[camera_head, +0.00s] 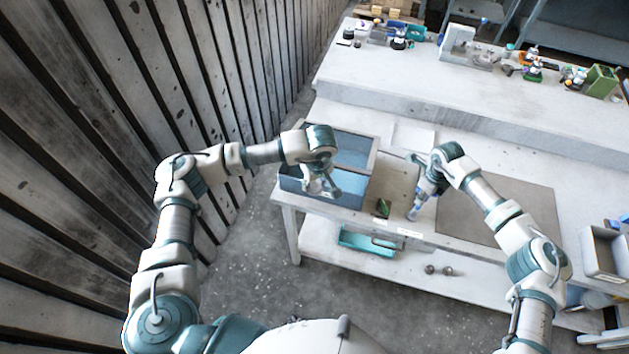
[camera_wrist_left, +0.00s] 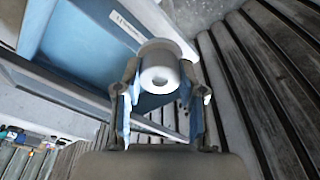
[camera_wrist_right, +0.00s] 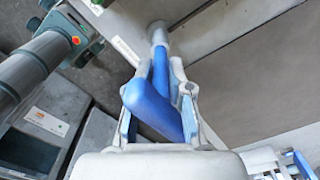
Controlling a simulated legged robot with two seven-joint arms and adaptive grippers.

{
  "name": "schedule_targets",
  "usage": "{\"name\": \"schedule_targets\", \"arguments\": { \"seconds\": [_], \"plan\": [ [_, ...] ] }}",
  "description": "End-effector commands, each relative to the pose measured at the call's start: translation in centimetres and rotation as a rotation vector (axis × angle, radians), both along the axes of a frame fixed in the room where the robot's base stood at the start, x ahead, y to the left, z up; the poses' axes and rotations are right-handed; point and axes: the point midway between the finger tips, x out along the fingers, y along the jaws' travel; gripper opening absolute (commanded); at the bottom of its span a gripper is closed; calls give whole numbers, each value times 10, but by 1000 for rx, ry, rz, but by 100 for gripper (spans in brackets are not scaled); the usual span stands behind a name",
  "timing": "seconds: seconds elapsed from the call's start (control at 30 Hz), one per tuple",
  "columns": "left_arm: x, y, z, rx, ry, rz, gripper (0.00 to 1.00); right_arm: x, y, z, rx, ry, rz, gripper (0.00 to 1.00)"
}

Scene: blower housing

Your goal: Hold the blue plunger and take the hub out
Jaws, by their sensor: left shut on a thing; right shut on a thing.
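My left gripper (camera_head: 322,188) is above the front of a blue-lined bin (camera_head: 300,188) at the left end of the table. In the left wrist view it is shut on the hub (camera_wrist_left: 160,76), a pale round part with a central hole, held between the fingertips. My right gripper (camera_head: 420,184) is right of the bin, over the table. It is shut on the blue plunger (camera_wrist_right: 150,105), whose blue body runs between the fingers to a grey end. The plunger's lower end also shows in the head view (camera_head: 415,210). The hub is hard to make out there.
A dark green part (camera_head: 383,208) lies between the bin and the plunger. A bare grey mat (camera_head: 505,212) covers the table at the right. A grey bin (camera_head: 603,252) stands at the far right. A teal tray (camera_head: 365,241) sits on the lower shelf. A slatted wall (camera_head: 130,110) rises at the left.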

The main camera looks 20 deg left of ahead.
Motion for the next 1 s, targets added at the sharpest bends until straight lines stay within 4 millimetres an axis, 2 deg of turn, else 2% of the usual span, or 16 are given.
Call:
{"name": "schedule_targets", "arguments": {
  "seconds": [0.3, 0.33, 0.4, 0.43, 0.87, 1.0],
  "plan": [
    [0, 0, 0, 0, 0, 0, 0, 1, -1, 5, -1, -3, -7, 0],
    [0, 0, 0, 0, 0, 0, 0, 1, -2, 4, -1, -3, -7, 27],
    [0, 0, 0, 0, 0, 0, 0, 1, -1, 4, 0, -2, -6, 44],
    [0, 0, 0, 0, 0, 0, 0, 1, -1, 4, -1, -2, -6, 49],
    [-1, 0, 1, 0, -1, 0, 0, -1, 0, 6, 0, -2, -2, 49],
    [-1, 0, 1, 0, -1, 0, 0, 0, 0, 17, 1, -4, -1, 49]
  ]
}}
